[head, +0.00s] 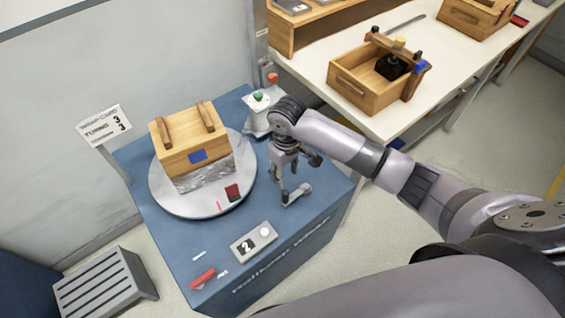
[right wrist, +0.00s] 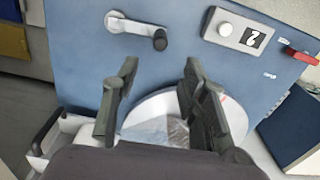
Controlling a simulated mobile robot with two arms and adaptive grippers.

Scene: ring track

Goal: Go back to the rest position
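My right gripper (head: 299,179) is over the right part of the blue wrapping machine (head: 180,238), near the crank handle (head: 297,196). In the right wrist view its two fingers (right wrist: 160,66) stand wide apart with nothing between them. The crank handle (right wrist: 138,27) lies beyond the fingertips, apart from them in that view. A wooden crate (head: 186,150) sits on the round turntable (head: 168,203), its lower part wrapped in shiny film. The counter (head: 254,242) shows 2. My left gripper is not in view.
A sign (head: 104,125) reading "wrap card, turns 3" stands at the left. A green-topped device (head: 262,112) is at the machine's back corner. A pale table (head: 395,120) with a wooden crate (head: 360,90) stands behind my right forearm. A grey slatted box (head: 100,288) is at lower left.

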